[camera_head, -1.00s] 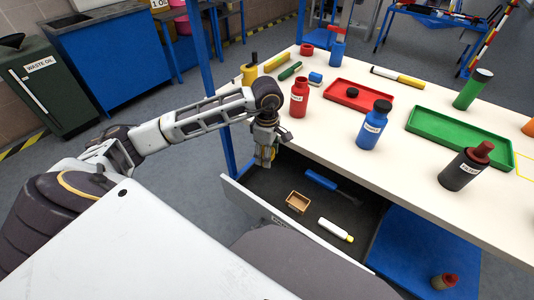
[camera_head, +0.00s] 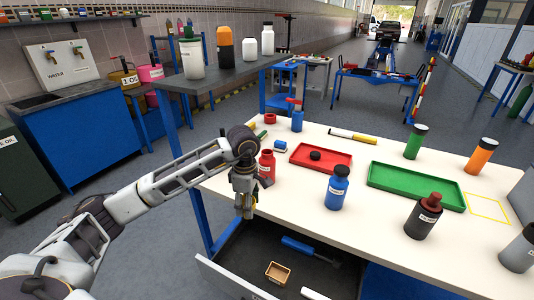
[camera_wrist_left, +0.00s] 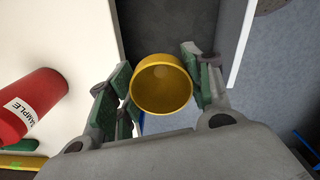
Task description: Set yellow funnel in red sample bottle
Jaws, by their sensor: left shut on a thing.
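The yellow funnel (camera_wrist_left: 162,85) sits between the two fingers of my left gripper (camera_wrist_left: 157,88) in the left wrist view, its round open mouth facing the camera. The gripper is shut on it. In the head view my left gripper (camera_head: 244,212) points down beside the table's near left edge, above the open drawer; the funnel cannot be made out there. The red sample bottle (camera_head: 267,166) stands upright and uncapped on the table, just behind and right of the gripper. It also shows at the left of the left wrist view (camera_wrist_left: 35,103), apart from the funnel. My right gripper is not in view.
A red tray (camera_head: 338,164) holding a black cap (camera_head: 315,155), a blue bottle (camera_head: 337,188), a green tray (camera_head: 415,196) and a dark bottle (camera_head: 423,217) stand to the right. The open drawer (camera_head: 250,262) holds a small box (camera_head: 278,272) and a blue-handled tool (camera_head: 300,246).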

